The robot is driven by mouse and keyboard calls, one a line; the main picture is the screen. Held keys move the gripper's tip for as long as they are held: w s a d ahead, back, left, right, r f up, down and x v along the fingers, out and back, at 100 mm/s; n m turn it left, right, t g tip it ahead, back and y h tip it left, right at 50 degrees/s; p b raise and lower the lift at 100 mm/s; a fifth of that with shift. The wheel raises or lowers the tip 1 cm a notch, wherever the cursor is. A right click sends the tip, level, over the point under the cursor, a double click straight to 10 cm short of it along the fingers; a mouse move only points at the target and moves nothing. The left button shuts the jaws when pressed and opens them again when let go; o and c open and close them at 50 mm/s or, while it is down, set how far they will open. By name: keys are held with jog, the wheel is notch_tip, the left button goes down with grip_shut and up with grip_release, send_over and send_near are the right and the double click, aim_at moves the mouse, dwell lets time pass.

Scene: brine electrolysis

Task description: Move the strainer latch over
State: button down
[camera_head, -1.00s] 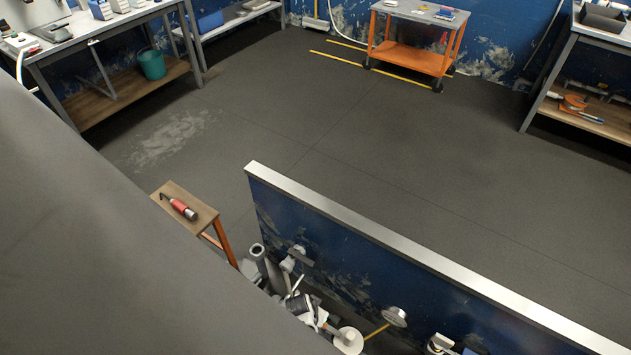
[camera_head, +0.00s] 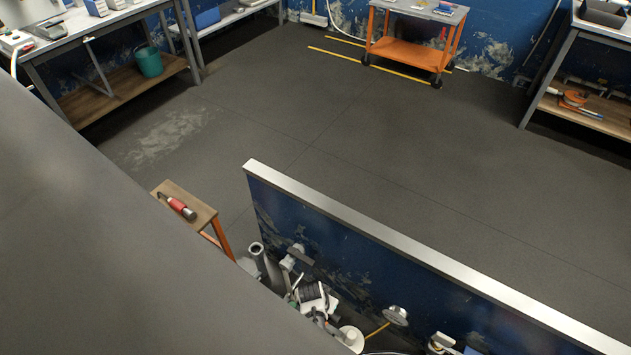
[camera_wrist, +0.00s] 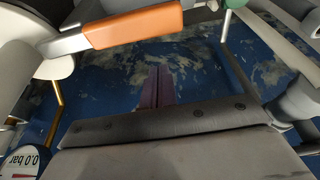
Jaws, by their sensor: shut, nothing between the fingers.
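My gripper (camera_wrist: 159,76) is in the middle of the wrist view. Its two dark purple fingers lie together, shut and empty, pointing at a blue scuffed wall. A lever with an orange grip (camera_wrist: 134,24) on a metal bar crosses the top of the wrist view, apart from the fingertips. I cannot tell whether this lever is the strainer latch. In the head view the latch cannot be made out among the crowded fittings by the blue low wall.
The blue low wall (camera_head: 400,270) has a pale top edge and carries pipes and a round fitting (camera_head: 396,315). A small stool (camera_head: 187,208) holds a red-handled tool. Open floor lies behind the wall.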

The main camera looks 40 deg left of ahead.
jog(key=v, duration=1)
jog(key=shift+a, duration=0.1)
jog(key=shift+s, duration=0.15)
